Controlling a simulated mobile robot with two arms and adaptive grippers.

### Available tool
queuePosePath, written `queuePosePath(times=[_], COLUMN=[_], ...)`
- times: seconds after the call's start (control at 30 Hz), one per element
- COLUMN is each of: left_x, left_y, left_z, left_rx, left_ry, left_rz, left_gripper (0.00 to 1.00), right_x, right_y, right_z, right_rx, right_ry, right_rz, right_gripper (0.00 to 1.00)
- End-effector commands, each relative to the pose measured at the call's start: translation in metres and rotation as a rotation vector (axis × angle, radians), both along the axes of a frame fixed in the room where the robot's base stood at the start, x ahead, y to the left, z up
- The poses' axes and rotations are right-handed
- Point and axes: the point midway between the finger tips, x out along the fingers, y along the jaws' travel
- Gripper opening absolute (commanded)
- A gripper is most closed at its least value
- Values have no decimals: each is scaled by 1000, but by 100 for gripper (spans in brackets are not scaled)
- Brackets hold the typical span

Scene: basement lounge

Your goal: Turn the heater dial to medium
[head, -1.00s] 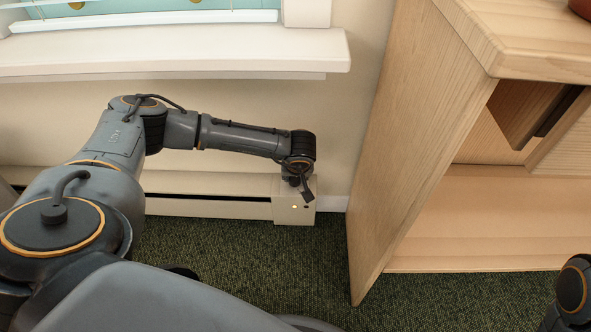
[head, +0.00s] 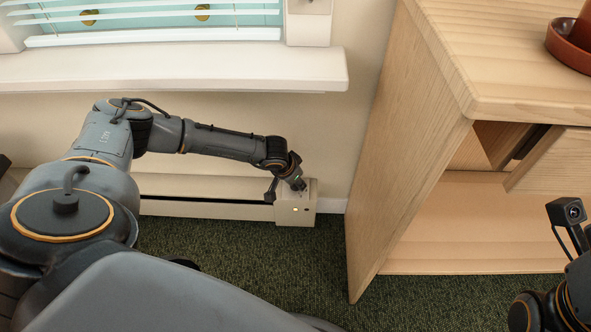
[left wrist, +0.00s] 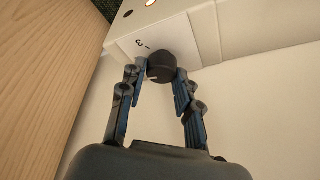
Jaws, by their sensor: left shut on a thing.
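The baseboard heater (head: 230,187) runs low along the wall under the window. Its end box (head: 309,212) has a small lit amber lamp (head: 296,210) and a dark spot beside it. In the left wrist view a round black dial (left wrist: 161,64) sits on a pale plate with a "3" and a short mark showing. My left gripper (left wrist: 161,72) has its two fingers closed on opposite sides of the dial. In the head view the left gripper (head: 298,185) is at the top of the end box, and the dial is hidden there. My right gripper is out of view.
A wooden cabinet (head: 400,150) stands just right of the heater's end, with a narrow gap between. The window sill (head: 170,68) juts out above my left arm. Green carpet (head: 240,250) in front is clear.

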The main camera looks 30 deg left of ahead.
Motion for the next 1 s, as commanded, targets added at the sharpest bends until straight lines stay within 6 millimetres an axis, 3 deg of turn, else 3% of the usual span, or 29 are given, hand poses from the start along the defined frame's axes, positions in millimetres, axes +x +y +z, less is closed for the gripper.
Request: queuePosePath(times=[0.6, 0.63, 0.67, 1.0], left_x=[-1, -1, -1, -1], left_y=[0, 0, 0, 0], left_z=[-1, -1, -1, 1], left_rx=[0, 0, 0, 0], left_ry=[3, 3, 3, 1], left_rz=[-48, -48, -48, -47], left_gripper=[1, 34, 41, 42], right_x=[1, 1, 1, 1], right_y=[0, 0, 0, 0], right_z=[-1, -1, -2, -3], right_rx=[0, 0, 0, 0], right_ry=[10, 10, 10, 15], right_rz=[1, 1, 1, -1], right_gripper=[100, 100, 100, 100])
